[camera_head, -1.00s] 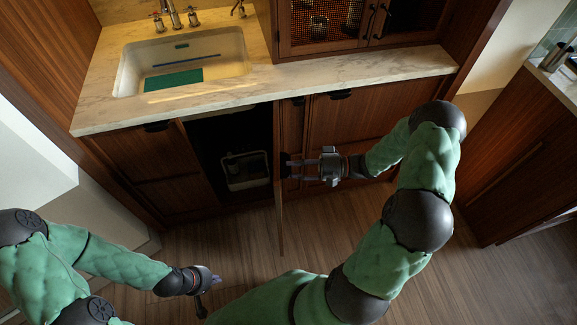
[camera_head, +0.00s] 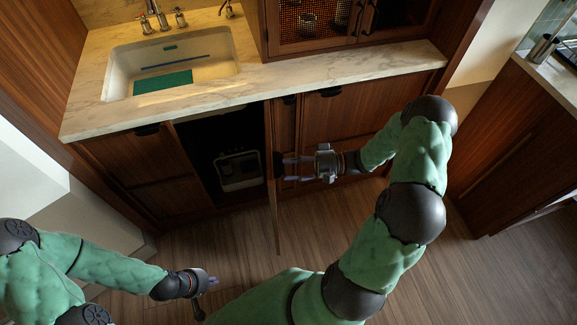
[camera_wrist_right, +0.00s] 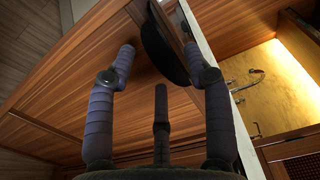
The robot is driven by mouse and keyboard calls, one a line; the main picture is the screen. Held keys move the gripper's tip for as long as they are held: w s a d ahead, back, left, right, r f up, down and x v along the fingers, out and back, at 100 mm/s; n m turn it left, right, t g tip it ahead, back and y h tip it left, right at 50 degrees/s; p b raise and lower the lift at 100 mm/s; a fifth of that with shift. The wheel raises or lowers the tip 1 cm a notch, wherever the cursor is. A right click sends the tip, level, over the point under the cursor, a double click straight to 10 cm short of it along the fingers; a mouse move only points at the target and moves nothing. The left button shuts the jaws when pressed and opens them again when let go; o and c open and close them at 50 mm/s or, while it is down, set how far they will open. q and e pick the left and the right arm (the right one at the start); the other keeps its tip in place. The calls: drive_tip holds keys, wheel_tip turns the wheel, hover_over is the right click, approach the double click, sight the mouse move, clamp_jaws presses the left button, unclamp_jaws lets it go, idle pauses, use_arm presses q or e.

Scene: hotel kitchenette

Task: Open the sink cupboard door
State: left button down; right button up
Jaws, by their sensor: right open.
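The sink cupboard (camera_head: 215,140) under the sink has a dark open interior. Its right-hand door (camera_head: 272,205) stands swung out, seen nearly edge-on in the head view. My right gripper (camera_head: 285,165) is at the door's outer face, on the right side of it, with fingers pointing left. In the right wrist view, its fingers (camera_wrist_right: 160,70) are spread apart near the dark door handle (camera_wrist_right: 163,42) on the wooden face. I cannot tell whether they touch it. My left gripper (camera_head: 212,281) hangs low over the floor, away from the cupboard; its finger opening is unclear.
A pale container (camera_head: 238,172) sits inside the cupboard. The marble counter (camera_head: 330,78) with its sink (camera_head: 120,85) runs above. A closed wooden front (camera_head: 345,112) lies right of the open door. Another wooden cabinet (camera_head: 520,145) stands far right. Floor in front (camera_head: 240,235) is clear.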

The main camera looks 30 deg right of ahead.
drive_tip(key=v, duration=1.1)
drive_tip(key=shift+s, duration=0.1)
